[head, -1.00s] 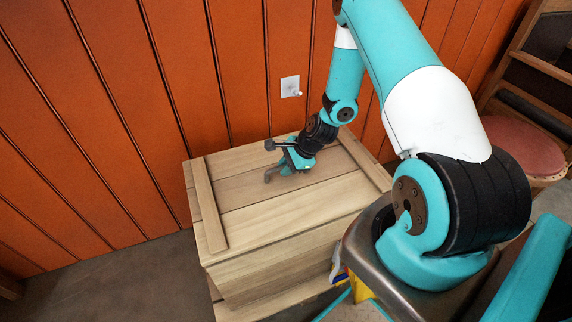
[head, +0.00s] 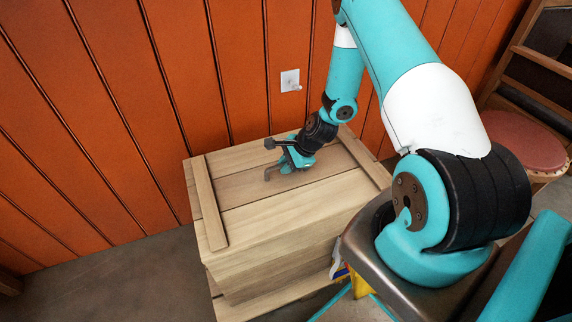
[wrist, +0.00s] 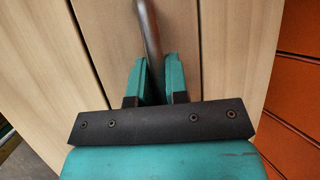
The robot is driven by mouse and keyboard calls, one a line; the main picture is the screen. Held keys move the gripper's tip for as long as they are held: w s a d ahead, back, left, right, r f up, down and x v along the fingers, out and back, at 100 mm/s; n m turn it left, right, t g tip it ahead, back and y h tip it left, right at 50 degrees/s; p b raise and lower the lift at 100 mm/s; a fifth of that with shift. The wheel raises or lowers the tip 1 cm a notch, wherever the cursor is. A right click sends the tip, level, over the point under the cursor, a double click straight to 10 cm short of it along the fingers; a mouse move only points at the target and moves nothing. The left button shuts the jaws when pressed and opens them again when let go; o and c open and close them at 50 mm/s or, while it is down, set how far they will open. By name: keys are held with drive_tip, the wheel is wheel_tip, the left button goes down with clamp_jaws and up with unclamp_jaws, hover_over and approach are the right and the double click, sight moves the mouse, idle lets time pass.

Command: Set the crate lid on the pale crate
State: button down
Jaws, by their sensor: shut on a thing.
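The crate lid (head: 275,215) is a pale wooden panel of planks with a batten near each end and a bent metal handle (head: 268,173) on top. My gripper (head: 281,167) is shut on this handle. In the wrist view, the jaws (wrist: 158,80) close around the grey handle (wrist: 149,28), with the lid's planks (wrist: 222,40) behind. The pale crate (head: 285,302) shows below the lid's front edge in the head view; the lid hides most of it. I cannot tell whether the lid rests on the crate or hangs just above it.
An orange plank wall (head: 110,110) with a white wall plate (head: 290,80) stands close behind. A wooden chair with a red seat (head: 525,141) is at the right. A yellow item (head: 362,285) is partly hidden beside the crate. Bare floor (head: 110,285) is free at the left.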

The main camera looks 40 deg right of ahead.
drive_tip(key=shift+w+f, duration=0.1)
drive_tip(key=c, duration=1.1)
unclamp_jaws()
drive_tip(key=shift+o, duration=0.2)
drive_tip(key=p+v, duration=0.2)
drive_tip(key=v, duration=1.5)
drive_tip(key=shift+d+p, duration=0.15)
drive_tip(key=shift+p, duration=0.25)
